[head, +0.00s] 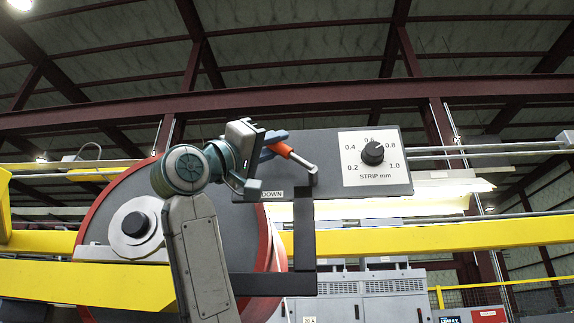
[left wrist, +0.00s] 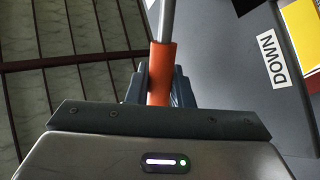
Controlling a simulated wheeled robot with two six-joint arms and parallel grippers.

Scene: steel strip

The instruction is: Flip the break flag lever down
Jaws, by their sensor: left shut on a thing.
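The lever has an orange grip (head: 284,150) and a bare metal rod (head: 302,162) that slopes down to the right to its mount on a dark grey panel (head: 325,150). It points up and to the left in the head view. My left gripper (head: 272,143) is shut on the end of the orange grip. In the left wrist view the orange grip (left wrist: 160,72) sits between the blue-grey fingers, with the rod (left wrist: 167,20) running on beyond. A white DOWN label (head: 272,194) is low on the panel, below the grip; it also shows in the left wrist view (left wrist: 273,59). My right gripper is out of view.
A dial (head: 373,153) on a white STRIP mm scale is at the panel's right. A dark post (head: 304,235) stands below the panel. A large red-rimmed reel (head: 105,200) and yellow rails (head: 440,237) are close by. Grey cabinets (head: 350,290) stand behind.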

